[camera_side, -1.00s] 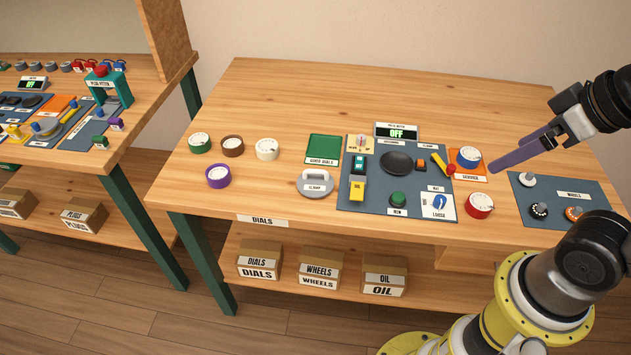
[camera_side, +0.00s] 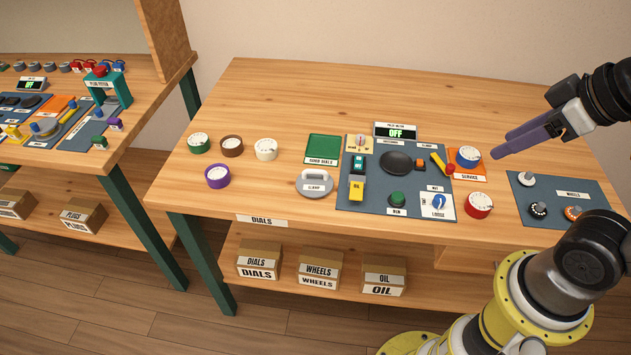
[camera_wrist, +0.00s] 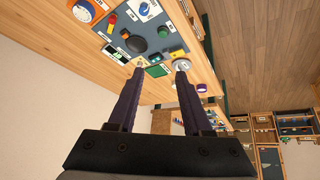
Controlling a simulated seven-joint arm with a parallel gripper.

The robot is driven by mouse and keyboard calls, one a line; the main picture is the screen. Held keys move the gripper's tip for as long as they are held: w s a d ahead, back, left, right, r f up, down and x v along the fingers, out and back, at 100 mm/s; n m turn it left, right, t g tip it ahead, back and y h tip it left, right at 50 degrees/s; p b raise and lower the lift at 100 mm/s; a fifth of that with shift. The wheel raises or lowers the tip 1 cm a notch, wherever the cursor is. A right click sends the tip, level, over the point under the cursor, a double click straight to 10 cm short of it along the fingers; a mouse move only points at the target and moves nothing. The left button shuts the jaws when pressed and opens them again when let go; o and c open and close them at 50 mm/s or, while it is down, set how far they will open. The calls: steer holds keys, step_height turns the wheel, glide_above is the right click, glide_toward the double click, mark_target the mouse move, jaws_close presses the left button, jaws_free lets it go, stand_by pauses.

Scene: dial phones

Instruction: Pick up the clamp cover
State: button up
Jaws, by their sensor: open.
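The clamp cover (camera_side: 316,190) is a grey disc with a white loop handle and a "CLAMP" label. It lies on the wooden table, left of the blue-grey panel, in the side view. In the wrist view the clamp cover (camera_wrist: 183,65) appears small and far off, just beyond the right fingertip and partly hidden by it. My gripper (camera_side: 502,146) has long purple fingers. It is held in the air at the right, above the table and far from the cover. The wrist view shows my gripper (camera_wrist: 160,72) open, with nothing between the fingers.
The panel (camera_side: 375,205) carries a black disc (camera_side: 396,163), a green knob (camera_side: 397,198) and a yellow-and-green part. A green pad (camera_side: 323,148) lies behind the cover. White (camera_side: 266,149), brown, green and purple dials stand to its left. A red dial (camera_side: 479,204) sits nearer my gripper.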

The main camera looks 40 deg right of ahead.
steer(key=w+a+r+n+t, duration=0.15)
steer(key=w+r+n, duration=0.25)
steer(key=w, duration=0.6)
steer(key=n+g+y, duration=0.2)
steer(key=n+g, duration=0.1)
steer(key=n, duration=0.2)
glide_above(318, 171)
steer(key=s+d, duration=0.2)
steer(key=s, duration=0.1)
step_height(318, 171, down, 24)
steer(key=shift+w+a+r, duration=0.1)
steer(key=shift+a, duration=0.05)
steer(key=shift+a+x, duration=0.2)
steer(key=shift+x, duration=2.75)
steer(key=shift+w+r, duration=0.1)
jaws_close()
